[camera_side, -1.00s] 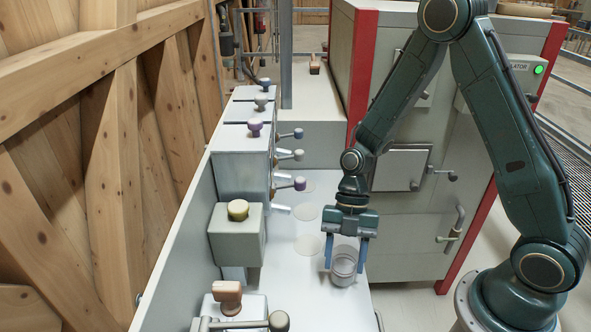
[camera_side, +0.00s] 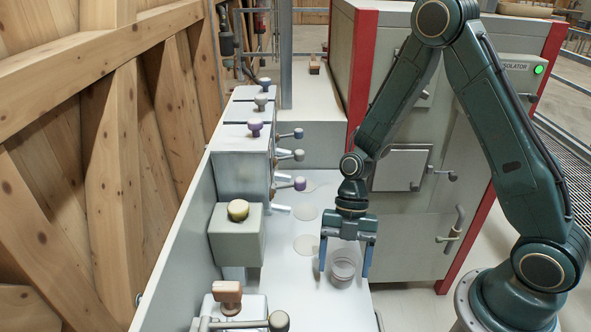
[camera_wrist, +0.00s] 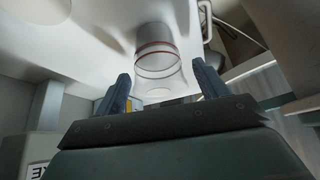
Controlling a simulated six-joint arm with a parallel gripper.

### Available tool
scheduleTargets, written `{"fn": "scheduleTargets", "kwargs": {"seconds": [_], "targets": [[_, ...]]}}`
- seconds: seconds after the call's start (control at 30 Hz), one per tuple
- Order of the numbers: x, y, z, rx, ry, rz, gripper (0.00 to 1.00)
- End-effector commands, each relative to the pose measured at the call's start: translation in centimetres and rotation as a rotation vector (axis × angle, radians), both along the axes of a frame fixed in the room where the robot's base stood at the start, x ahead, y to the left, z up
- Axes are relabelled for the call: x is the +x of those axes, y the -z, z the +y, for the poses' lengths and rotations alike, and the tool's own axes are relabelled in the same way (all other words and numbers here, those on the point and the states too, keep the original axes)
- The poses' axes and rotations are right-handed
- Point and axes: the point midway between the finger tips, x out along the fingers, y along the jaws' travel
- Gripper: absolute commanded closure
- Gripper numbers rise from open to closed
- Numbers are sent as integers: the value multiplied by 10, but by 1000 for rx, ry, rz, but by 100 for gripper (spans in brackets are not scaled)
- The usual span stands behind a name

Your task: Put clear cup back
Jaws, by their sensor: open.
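The clear cup (camera_side: 343,268) stands upright on the white bench top (camera_side: 285,255), near its right edge. It also shows in the wrist view (camera_wrist: 157,62), with dark red lines around it. My gripper (camera_side: 343,273) is open, with one blue finger on each side of the cup. A gap shows between each finger and the cup. In the wrist view the fingertips (camera_wrist: 158,82) are spread wide with the cup between and beyond them.
Pale round marks (camera_side: 306,244) lie on the bench behind the cup. Grey dispensers with coloured knobs (camera_side: 236,229) and levers (camera_side: 290,184) line the left. A grey cabinet with red edges (camera_side: 410,215) stands to the right. Bare bench lies left of the cup.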

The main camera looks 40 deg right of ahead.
Motion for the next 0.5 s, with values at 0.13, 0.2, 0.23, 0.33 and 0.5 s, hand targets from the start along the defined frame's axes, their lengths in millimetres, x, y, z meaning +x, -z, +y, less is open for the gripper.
{"fn": "scheduleTargets", "kwargs": {"seconds": [0.13,0.2,0.23,0.33,0.5], "targets": [[0,-3,0,0,0,0,28],[1,-6,-1,0,1,-2,28],[2,-8,-2,1,1,-3,28],[5,-16,-6,0,1,-4,28],[12,-36,-16,-1,2,-6,28]]}}
